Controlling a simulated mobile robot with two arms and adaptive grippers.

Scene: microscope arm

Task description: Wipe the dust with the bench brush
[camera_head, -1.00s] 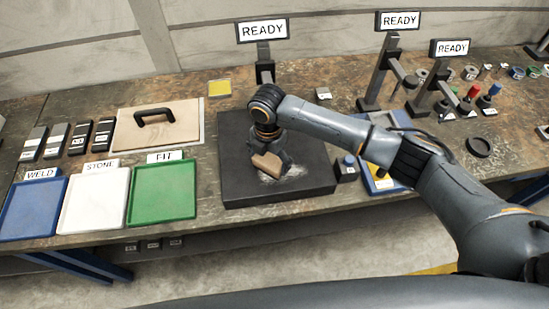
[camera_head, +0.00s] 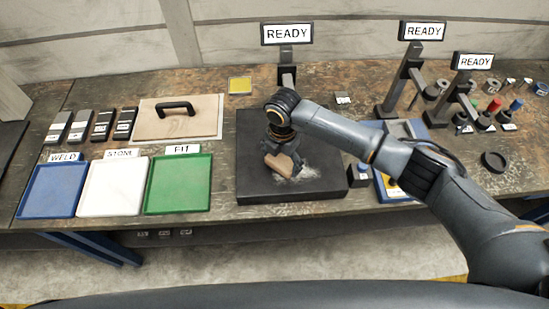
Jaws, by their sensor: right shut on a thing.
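My right gripper (camera_head: 283,150) is over the dark square plate (camera_head: 255,190) on the bench, pointing down. It is shut on the bench brush (camera_head: 281,165), a tan wooden block held tilted. Pale dust (camera_head: 307,173) lies on the plate, beside and partly under the brush. The gripper and brush hide part of the dust, and I cannot tell whether the brush touches the plate. My left gripper is not in view.
Blue (camera_head: 52,190), white (camera_head: 113,186) and green (camera_head: 178,184) trays stand left of the plate. A board with a black handle (camera_head: 175,107) lies behind them. A sign post (camera_head: 288,70) stands behind the plate. Stands and small items crowd the right.

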